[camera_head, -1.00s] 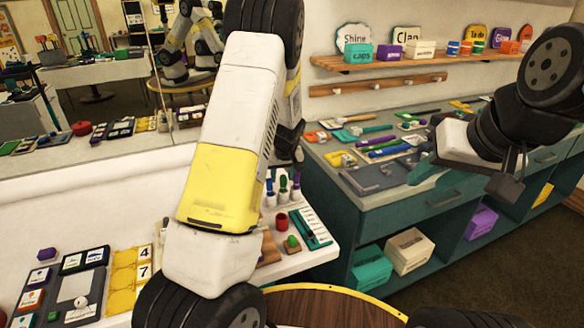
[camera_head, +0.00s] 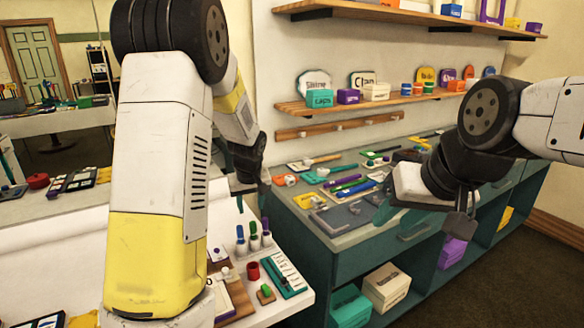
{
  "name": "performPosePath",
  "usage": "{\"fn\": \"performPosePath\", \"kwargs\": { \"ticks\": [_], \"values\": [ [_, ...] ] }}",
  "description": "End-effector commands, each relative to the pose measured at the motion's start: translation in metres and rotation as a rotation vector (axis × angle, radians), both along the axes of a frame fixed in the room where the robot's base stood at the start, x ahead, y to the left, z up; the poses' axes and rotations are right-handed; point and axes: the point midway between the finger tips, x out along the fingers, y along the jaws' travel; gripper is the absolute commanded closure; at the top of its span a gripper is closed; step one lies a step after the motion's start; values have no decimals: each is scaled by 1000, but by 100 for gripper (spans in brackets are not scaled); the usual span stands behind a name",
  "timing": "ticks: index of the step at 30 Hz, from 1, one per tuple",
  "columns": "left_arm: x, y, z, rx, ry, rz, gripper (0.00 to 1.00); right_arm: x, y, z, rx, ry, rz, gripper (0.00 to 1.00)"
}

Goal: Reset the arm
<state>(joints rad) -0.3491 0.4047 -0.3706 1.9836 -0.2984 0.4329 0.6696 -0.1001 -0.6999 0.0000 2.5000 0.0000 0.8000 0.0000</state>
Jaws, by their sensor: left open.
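My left arm fills the left of the head view, with a white and yellow link in front. My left gripper (camera_head: 251,199) hangs open and empty, its dark fingers pointing down above the white table's far right part. My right arm comes in from the right with a black wrist. My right gripper (camera_head: 460,222) points down in front of the counter edge. Its fingers are dark and small, and I cannot tell whether they are apart. I see nothing held in it.
The white table (camera_head: 285,316) bears several capped markers (camera_head: 254,237), a red cup (camera_head: 253,270) and a teal tray (camera_head: 286,274). A teal counter (camera_head: 352,258) with tools stands behind, close to both grippers. Shelves with boxes (camera_head: 376,91) line the wall. Dark floor (camera_head: 500,290) is clear at lower right.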

Motion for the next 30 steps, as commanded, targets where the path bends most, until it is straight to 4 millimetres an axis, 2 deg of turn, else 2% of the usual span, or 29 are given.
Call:
{"fn": "performPosePath", "kwargs": {
  "ticks": [1,6,12,15,18,22,25,30],
  "values": [
    [-13,1,22,-28,-14,-11,56,0,0,0,0,0,0,64],
    [-70,-6,81,-97,-38,-96,56,0,0,0,0,0,0,64],
    [-145,-15,135,-138,-89,-224,56,0,0,0,0,0,0,64],
    [-185,-20,155,-141,-120,-294,56,0,0,0,0,0,0,64],
    [-223,-26,167,-132,-149,-362,56,0,0,0,0,0,0,64],
    [-261,-32,174,-109,-179,-432,56,0,0,0,0,0,0,64],
    [-279,-36,175,-95,-192,-466,56,0,0,0,0,0,0,64],
    [-291,-38,174,-83,-198,-491,56,0,0,0,0,0,0,64]
  ]
}}
